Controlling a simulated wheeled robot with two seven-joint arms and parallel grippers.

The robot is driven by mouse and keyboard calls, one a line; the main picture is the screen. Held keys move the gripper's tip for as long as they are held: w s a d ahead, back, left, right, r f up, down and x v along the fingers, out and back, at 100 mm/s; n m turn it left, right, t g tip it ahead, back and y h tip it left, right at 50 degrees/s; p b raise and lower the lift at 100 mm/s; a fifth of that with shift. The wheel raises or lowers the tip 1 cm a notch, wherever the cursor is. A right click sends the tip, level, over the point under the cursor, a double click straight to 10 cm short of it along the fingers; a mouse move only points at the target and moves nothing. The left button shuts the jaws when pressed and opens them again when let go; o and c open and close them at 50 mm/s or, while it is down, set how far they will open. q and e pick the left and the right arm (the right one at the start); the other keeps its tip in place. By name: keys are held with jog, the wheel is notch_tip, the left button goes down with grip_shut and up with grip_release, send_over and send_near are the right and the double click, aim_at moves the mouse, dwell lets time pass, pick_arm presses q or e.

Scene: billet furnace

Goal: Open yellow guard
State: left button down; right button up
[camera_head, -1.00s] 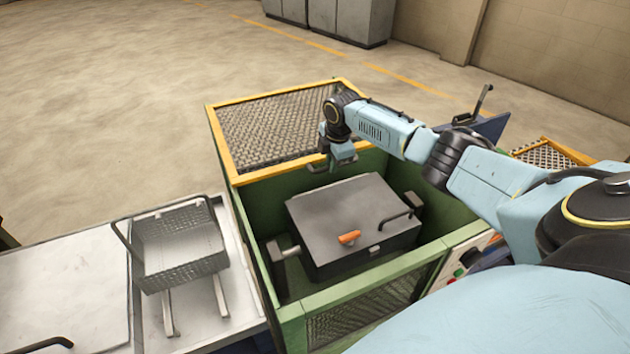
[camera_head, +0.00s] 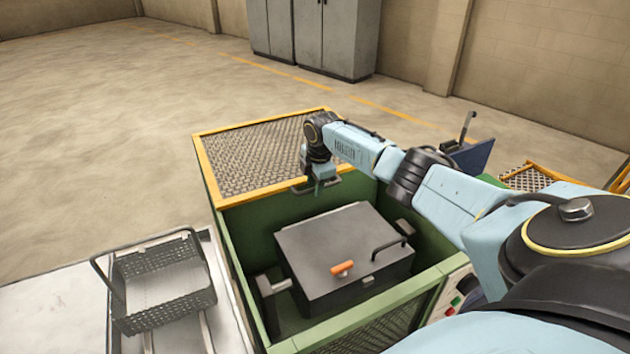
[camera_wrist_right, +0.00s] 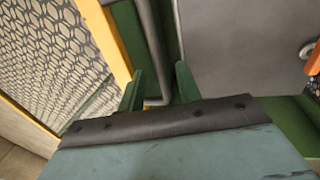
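The yellow guard (camera_head: 200,160), a yellow frame with metal mesh, lies flat over the far part of the green enclosure (camera_head: 232,250); the near part is uncovered. The guard also shows at the left of the right wrist view (camera_wrist_right: 104,35). A grey bar handle (camera_wrist_right: 149,45) runs beside its yellow edge. My right gripper (camera_head: 322,180) is at the guard's near edge, by the handle. In the right wrist view its two green fingers (camera_wrist_right: 158,88) are apart, with the bent end of the bar showing in the gap. My left gripper is out of view.
A dark grey box (camera_head: 335,250) with an orange grip (camera_head: 342,268) and a black handle sits inside the enclosure. A wire basket (camera_head: 165,290) stands on a light table at the left. Grey cabinets (camera_head: 315,35) stand at the back wall. The floor behind is clear.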

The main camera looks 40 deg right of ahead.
notch_tip(320, 180, up, 13)
jog(key=s+p, duration=0.1)
jog(key=s, duration=0.1)
jog(key=shift+s+a, duration=0.25)
jog(key=shift+a, duration=0.15)
dwell(0.5)
